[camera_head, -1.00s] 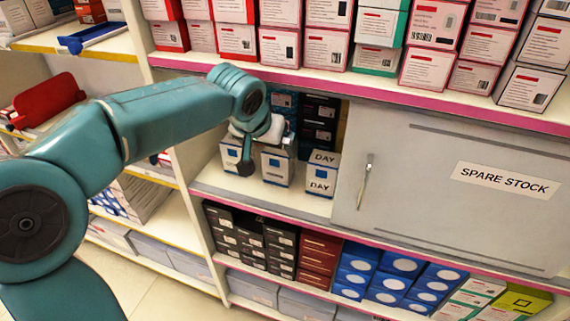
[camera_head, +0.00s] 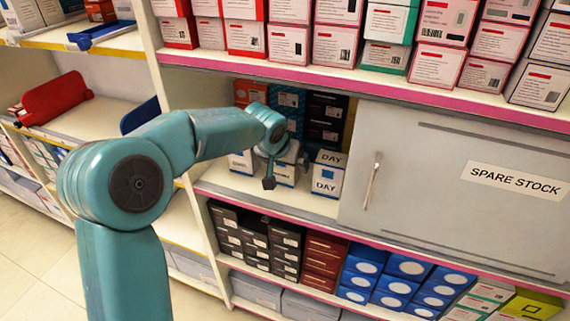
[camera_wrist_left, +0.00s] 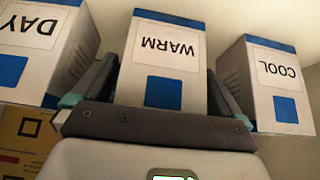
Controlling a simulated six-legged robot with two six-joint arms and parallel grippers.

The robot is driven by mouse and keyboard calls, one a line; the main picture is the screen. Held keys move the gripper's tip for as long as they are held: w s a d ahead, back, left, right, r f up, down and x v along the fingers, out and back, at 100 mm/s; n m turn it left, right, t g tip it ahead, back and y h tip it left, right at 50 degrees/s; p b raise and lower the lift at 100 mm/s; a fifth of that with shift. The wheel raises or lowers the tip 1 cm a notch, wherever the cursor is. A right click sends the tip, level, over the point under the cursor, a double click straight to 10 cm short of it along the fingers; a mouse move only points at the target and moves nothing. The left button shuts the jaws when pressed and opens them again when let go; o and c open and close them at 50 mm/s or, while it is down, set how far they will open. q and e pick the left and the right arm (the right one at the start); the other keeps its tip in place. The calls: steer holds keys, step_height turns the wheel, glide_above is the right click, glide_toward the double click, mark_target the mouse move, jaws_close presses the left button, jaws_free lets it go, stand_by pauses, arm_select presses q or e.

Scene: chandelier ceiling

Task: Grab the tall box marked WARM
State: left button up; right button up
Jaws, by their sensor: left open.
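The tall white and blue WARM box (camera_wrist_left: 168,50) stands in the middle of the left wrist view, its label upside down. In the head view it is the middle box (camera_head: 286,176) of the front row in the shelf bay, partly covered by my gripper. My left gripper (camera_wrist_left: 160,80) is open, with one finger on each side of the WARM box; contact cannot be told. It also shows in the head view (camera_head: 274,168). The DAY box (camera_wrist_left: 38,45) and COOL box (camera_wrist_left: 277,85) flank it. My right gripper is not in view.
In the head view the DAY box (camera_head: 328,176) stands near the grey SPARE STOCK sliding door (camera_head: 450,190). Darker boxes (camera_head: 325,120) are stacked behind. A pink-edged shelf (camera_head: 350,82) runs above the bay. Bare shelf lies in front of the boxes.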

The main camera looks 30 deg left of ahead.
arm_select(q)
steer(key=c, duration=1)
steer(key=shift+c, duration=0.2)
steer(key=shift+w+r, duration=0.1)
steer(key=shift+r, duration=0.05)
